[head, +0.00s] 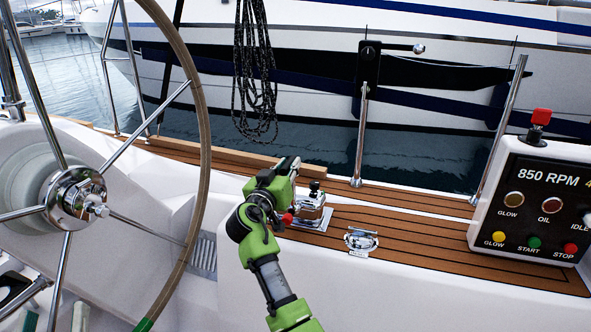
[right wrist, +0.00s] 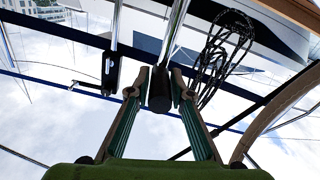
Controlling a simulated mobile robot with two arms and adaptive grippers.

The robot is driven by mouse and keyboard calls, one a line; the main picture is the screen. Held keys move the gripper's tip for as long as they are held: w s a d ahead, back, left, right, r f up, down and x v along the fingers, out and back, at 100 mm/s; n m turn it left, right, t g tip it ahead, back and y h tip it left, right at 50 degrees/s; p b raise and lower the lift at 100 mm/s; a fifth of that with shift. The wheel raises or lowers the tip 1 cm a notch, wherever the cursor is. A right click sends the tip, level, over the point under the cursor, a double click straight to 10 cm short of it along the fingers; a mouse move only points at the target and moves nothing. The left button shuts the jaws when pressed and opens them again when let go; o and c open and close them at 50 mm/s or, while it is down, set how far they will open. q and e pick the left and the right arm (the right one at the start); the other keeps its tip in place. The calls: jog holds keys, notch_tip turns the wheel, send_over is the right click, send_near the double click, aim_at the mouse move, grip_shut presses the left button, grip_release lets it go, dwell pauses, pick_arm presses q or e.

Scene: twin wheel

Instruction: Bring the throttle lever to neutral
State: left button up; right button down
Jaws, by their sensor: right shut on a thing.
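My right gripper (head: 290,167) stands just left of a small chrome housing (head: 312,212) on the teak side deck. A short black knob (head: 314,187) tops the housing. A red knob (head: 287,218) sticks out low on its left, by my green wrist. In the right wrist view, my right gripper (right wrist: 160,80) has its fingers on both sides of a dark cylindrical grip (right wrist: 160,98) at the end of a chrome shaft (right wrist: 176,35). I take this for the throttle lever. My gripper hides its join to the housing in the head view. My left gripper is not visible.
A steering wheel (head: 196,150) fills the left. A chrome deck fitting (head: 361,241) lies right of the housing. An engine panel (head: 535,200) reading 850 RPM stands at right, with a red-topped knob (head: 541,117). Metal posts rise behind, and a dark rope coil (head: 256,80) hangs there.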

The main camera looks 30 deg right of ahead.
aim_at(283, 173)
jog(key=c, duration=1.8)
grip_release()
jog(key=shift+d, duration=0.1)
jog(key=v, duration=0.7)
jog(key=shift+s+a, duration=0.2)
